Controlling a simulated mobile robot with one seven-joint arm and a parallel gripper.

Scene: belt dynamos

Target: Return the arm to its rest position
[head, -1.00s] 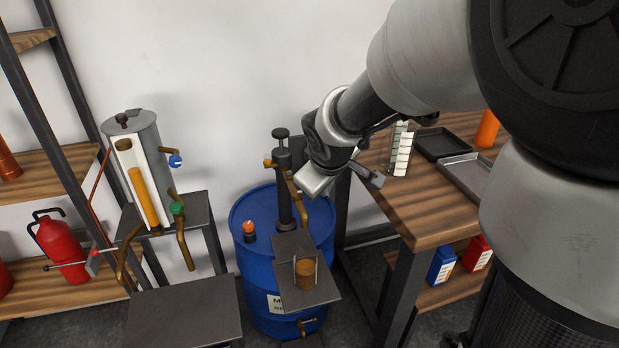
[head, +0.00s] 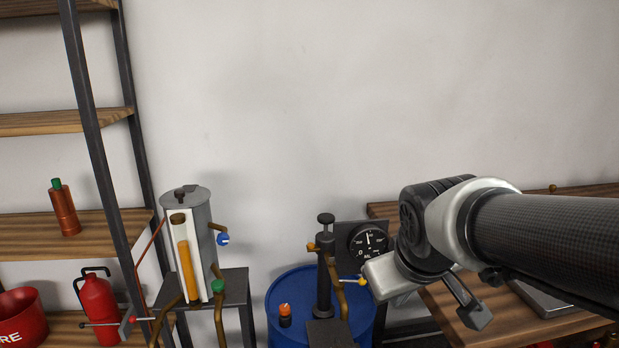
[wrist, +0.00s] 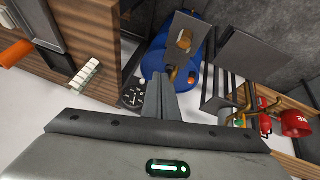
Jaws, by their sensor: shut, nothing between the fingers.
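My gripper (wrist: 158,92) shows in the wrist view with its two dark fingers together and nothing between them. In the head view my gripper (head: 472,312) hangs from the pale wrist at the right, in front of the wooden workbench (head: 450,310). My arm reaches in from the right edge. The hand is to the right of the blue drum (head: 290,295) and the dark hand pump (head: 324,270), and hides part of the bench. In this view it overlaps the area just below the round dial gauge (head: 369,242).
A grey cylinder with an orange sight tube (head: 187,270) stands on a dark stand at the left. A shelf (head: 60,228) holds a copper bottle (head: 63,208); a red extinguisher (head: 98,308) stands lower. A grey tray (head: 545,298) lies on the bench. The wall above is bare.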

